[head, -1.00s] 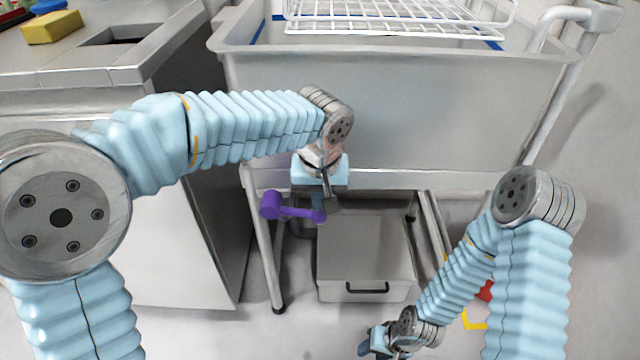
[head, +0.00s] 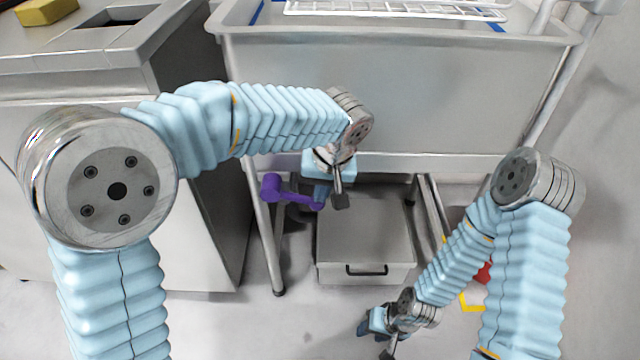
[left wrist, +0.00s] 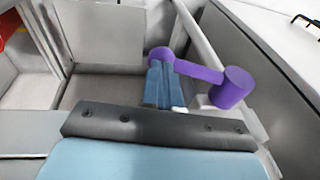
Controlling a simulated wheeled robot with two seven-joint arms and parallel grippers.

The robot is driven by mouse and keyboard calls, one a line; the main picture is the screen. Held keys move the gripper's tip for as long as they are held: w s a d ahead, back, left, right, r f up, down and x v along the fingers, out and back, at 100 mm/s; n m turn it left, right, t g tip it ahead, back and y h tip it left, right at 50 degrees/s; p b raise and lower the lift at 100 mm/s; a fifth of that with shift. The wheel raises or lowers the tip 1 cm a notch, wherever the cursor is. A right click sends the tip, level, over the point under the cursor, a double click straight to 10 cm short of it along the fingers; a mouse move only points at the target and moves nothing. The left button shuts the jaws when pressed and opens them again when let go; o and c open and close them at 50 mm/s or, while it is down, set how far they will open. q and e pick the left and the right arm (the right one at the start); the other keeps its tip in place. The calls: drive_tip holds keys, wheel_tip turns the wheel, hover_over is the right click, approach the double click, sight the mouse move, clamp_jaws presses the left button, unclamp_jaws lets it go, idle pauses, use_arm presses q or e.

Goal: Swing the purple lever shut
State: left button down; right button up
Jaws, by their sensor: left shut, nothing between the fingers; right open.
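The purple lever (head: 290,192) sits under the sink basin, beside the front left leg, with its thick knob at the left and its arm pointing right. It also shows in the left wrist view (left wrist: 199,72), its knob at the right. My left gripper (head: 321,196) is shut and empty at the lever's right end; in the left wrist view its fingers (left wrist: 160,86) lie right beside that end. I cannot tell whether they touch. My right gripper (head: 374,325) is open, low over the floor at the front, far from the lever.
A grey sink basin (head: 400,95) with a white wire rack (head: 400,10) stands above the lever. A grey box (head: 366,245) with a black handle sits under it. A counter (head: 170,50) with a yellow sponge (head: 45,12) is at the left. A red object (head: 484,272) lies behind my right arm.

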use_arm(q)
drive_tip(key=shift+d+f+y, duration=0.1)
drive_tip(key=shift+f+y, duration=0.7)
drive_tip(key=a+f+m+y+b, duration=0.1)
drive_tip(key=a+f+y+b, duration=0.2)
drive_tip(key=a+f+y, duration=0.3)
drive_tip(key=shift+f+t+y, duration=0.3)
drive_tip(key=shift+f+y, duration=1.3)
drive_tip(key=shift+y, duration=1.1)
use_arm(e)
drive_tip(key=shift+w+d+f, duration=0.1)
drive_tip(key=shift+d+f, duration=0.1)
drive_tip(key=shift+f, duration=1.2)
use_arm(q)
drive_tip(key=shift+a, duration=0.2)
drive_tip(key=shift+d, duration=0.1)
use_arm(e)
drive_tip(key=shift+d, duration=0.1)
